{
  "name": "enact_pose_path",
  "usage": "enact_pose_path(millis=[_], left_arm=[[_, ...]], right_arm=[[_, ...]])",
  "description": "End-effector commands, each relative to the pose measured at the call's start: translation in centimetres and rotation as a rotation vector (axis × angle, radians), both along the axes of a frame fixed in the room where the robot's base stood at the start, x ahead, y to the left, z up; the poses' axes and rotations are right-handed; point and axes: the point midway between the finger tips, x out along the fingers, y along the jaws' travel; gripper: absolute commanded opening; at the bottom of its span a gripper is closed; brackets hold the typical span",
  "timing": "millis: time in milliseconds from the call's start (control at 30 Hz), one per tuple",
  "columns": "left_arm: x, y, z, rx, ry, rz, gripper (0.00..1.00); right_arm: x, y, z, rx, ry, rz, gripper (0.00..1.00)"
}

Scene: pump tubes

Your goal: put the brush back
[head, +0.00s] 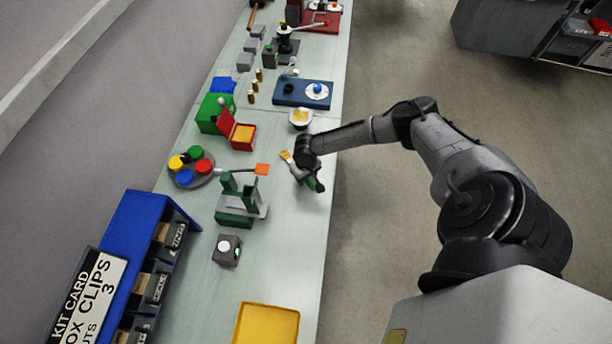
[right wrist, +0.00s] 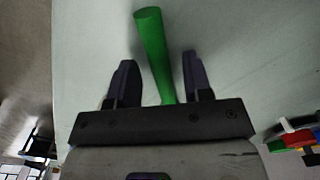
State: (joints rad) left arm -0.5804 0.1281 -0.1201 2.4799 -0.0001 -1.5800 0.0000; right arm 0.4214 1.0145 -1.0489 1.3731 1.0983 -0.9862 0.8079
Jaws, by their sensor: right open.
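The brush's green handle (right wrist: 153,45) lies between the two spread fingers of my right gripper (right wrist: 158,62) in the right wrist view, with a gap on both sides. In the head view my right gripper (head: 311,180) is low over the right part of the bench, open around the handle. A pale yellow tip (head: 286,156), seemingly the brush head, shows just left of the wrist. The middle of the brush is hidden by the gripper. My left gripper is not in view.
A white bowl (head: 300,118) with yellow contents stands beyond the gripper. A green fixture (head: 236,205) and an orange-ended tool (head: 262,169) are to its left. A yellow tray (head: 266,325) is at the near end. Bench is clear between gripper and tray.

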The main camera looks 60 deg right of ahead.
Motion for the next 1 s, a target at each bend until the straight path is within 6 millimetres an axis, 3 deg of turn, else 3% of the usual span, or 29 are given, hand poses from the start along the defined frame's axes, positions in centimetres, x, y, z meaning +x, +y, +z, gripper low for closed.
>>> enact_pose_path(millis=[167,600,833,933,1000], left_arm=[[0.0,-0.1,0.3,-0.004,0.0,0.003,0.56],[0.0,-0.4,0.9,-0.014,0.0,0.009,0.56],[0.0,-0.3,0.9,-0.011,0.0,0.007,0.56],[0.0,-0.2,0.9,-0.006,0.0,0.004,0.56],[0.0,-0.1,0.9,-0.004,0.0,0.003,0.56]], right_arm=[[0.0,-0.1,1.8,0.0,-0.001,-0.001,0.46],[0.0,-0.1,9.5,-0.001,-0.002,0.0,0.46],[0.0,0.1,11.6,0.001,0.0,0.003,0.46],[-0.3,2.0,11.2,0.015,0.001,0.055,0.46],[-0.8,5.0,10.2,0.037,-0.001,0.144,0.46]])
